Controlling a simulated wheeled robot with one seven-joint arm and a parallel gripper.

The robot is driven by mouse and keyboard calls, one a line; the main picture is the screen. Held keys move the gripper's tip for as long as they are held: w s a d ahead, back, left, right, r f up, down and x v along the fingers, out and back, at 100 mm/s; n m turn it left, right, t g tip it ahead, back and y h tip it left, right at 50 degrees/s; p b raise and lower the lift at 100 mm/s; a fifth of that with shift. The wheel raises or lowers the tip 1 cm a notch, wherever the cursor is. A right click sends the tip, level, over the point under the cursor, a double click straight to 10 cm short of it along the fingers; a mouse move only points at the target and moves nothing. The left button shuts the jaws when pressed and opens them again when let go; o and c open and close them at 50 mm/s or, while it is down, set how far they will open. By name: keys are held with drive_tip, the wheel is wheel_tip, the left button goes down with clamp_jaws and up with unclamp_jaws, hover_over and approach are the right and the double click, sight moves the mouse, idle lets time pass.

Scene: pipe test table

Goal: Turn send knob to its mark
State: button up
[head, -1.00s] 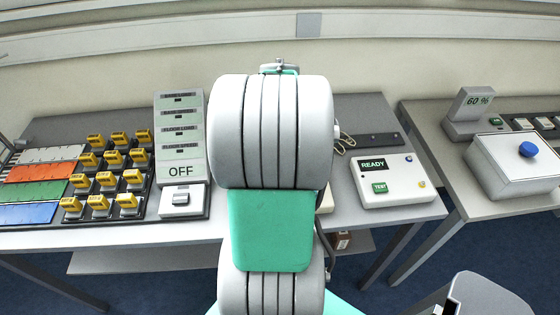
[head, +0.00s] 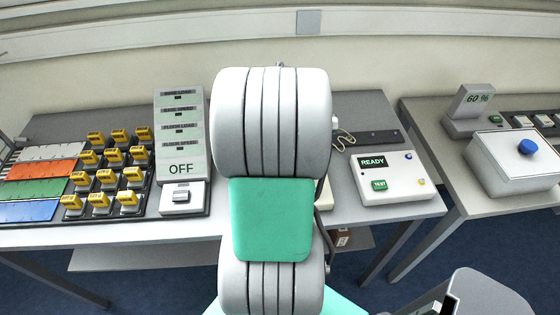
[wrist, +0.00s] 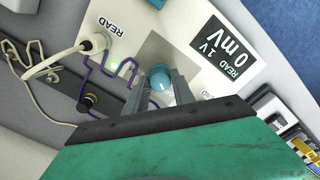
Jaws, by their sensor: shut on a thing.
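In the wrist view, a round blue knob (wrist: 160,75) stands on a white panel with a grey patch behind it. My gripper (wrist: 159,83) is shut on this knob, one grey finger on each side. A label ending in "END" shows beside the right finger, partly hidden. I cannot make out the mark or a pointer on the knob. A black display (wrist: 220,56) on the panel reads "0 mV" and "READ". In the head view my own arm hides the gripper and the knob.
In the head view, a READY box (head: 388,177) stands right of my arm and an OFF panel (head: 181,140) left.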

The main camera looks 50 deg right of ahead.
drive_tip(key=shift+m, duration=0.3)
clamp_jaws()
drive_tip(key=m+b, duration=0.1)
drive_tip(key=m, duration=1)
drive_tip(key=shift+b, duration=0.35)
drive_tip(key=o, duration=1.1)
unclamp_jaws()
drive_tip(key=shift+a, duration=0.1)
wheel_tip(320, 180, up, 8)
drive_tip(key=shift+f+b, duration=0.1)
drive_tip(key=shift+b, duration=0.5)
